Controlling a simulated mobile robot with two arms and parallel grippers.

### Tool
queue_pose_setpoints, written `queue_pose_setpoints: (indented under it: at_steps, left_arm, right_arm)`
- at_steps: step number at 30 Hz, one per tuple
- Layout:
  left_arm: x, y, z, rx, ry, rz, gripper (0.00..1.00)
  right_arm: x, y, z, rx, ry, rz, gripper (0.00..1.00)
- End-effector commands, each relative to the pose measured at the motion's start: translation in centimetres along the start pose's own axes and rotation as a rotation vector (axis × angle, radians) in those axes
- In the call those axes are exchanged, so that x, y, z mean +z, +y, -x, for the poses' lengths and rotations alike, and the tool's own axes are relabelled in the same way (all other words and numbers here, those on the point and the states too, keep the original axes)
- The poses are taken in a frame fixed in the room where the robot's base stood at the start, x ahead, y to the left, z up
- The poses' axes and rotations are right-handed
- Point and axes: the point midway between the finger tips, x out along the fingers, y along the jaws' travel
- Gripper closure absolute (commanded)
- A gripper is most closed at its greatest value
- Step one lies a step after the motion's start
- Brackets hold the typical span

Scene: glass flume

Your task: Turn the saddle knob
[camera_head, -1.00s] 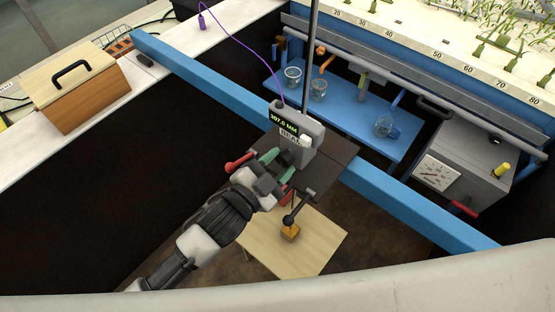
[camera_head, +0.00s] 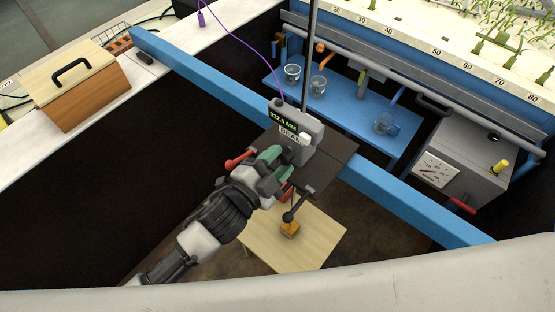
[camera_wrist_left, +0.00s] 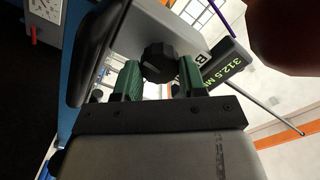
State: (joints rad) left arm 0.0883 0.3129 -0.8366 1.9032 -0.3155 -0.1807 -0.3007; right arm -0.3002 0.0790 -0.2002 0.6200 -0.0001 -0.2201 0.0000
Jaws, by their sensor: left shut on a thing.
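The saddle is a grey box (camera_head: 310,138) with a vertical rod, on a dark plate (camera_head: 325,172) over the blue beam. Its green display (camera_head: 283,122) reads about 312.5 MM. My left gripper (camera_head: 275,168) comes in from the lower left, at the plate's near side. In the left wrist view, my left gripper (camera_wrist_left: 158,82) has its green fingers on both sides of a black ridged saddle knob (camera_wrist_left: 158,60) and is shut on it. In the head view the gripper hides this knob. My right gripper is not in view.
A red-ended lever (camera_head: 238,161) is close left of the gripper, and a black ball-ended arm (camera_head: 288,217) is below. An orange block (camera_head: 290,229) hangs over a wooden table (camera_head: 318,245). Glass beakers stand on a blue shelf (camera_head: 345,112). A grey box with a dial (camera_head: 478,160) is right.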

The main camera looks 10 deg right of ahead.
Motion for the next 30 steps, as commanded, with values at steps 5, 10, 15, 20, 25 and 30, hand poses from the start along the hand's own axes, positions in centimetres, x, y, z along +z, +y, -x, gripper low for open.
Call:
queue_pose_setpoints:
  at_steps: [5, 10, 15, 20, 25, 30]
  left_arm:
    - [0.0, 0.1, 0.0, 0.001, -0.001, 0.001, 0.39]
    - [0.0, 0.0, 0.0, 0.001, -0.001, 0.001, 0.33]
    - [0.1, 0.1, 0.2, 0.001, -0.001, 0.001, 0.33]
    - [0.3, 0.3, 2.1, 0.002, -0.003, 0.001, 0.33]
    - [0.3, 0.4, 5.6, 0.003, -0.001, 0.001, 0.33]
    - [0.2, 0.4, 8.7, 0.004, -0.002, 0.001, 0.33]
  right_arm:
    - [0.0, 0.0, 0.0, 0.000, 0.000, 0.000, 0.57]
    - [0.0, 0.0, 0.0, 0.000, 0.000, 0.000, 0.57]
    - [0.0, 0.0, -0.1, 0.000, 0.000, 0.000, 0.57]
    - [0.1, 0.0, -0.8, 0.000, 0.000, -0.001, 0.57]
    - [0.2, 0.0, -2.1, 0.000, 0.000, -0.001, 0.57]
    - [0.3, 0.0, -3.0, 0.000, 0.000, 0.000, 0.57]
